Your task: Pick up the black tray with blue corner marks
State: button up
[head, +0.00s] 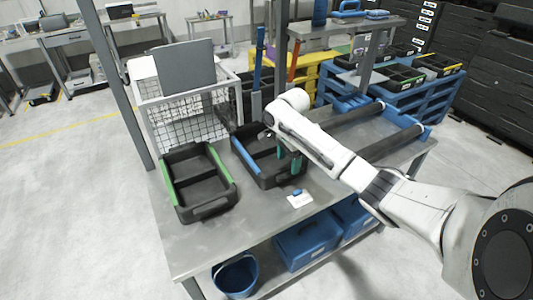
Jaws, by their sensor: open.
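The black tray with blue marks (283,180) sits on the metal table, right of a similar black tray with green marks (207,208). Its long blue strip shows along the left side. My gripper (289,161), with greenish fingers, is open at the tray's right side. It overlaps the tray's right part in the picture. My arm hides part of the tray's far right side. I cannot tell whether the fingers touch the rim or sit above it.
A white wire basket (182,120) stands behind the trays. A roller frame (400,139) lies on the table's right part. Blue bins (308,241) and a blue bucket (237,279) are below.

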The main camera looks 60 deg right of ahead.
aim_at(288, 169)
jog(key=shift+d+f, duration=0.2)
jog(key=shift+f, duration=2.35)
jog(key=c, duration=1.3)
jog(key=shift+r, duration=0.1)
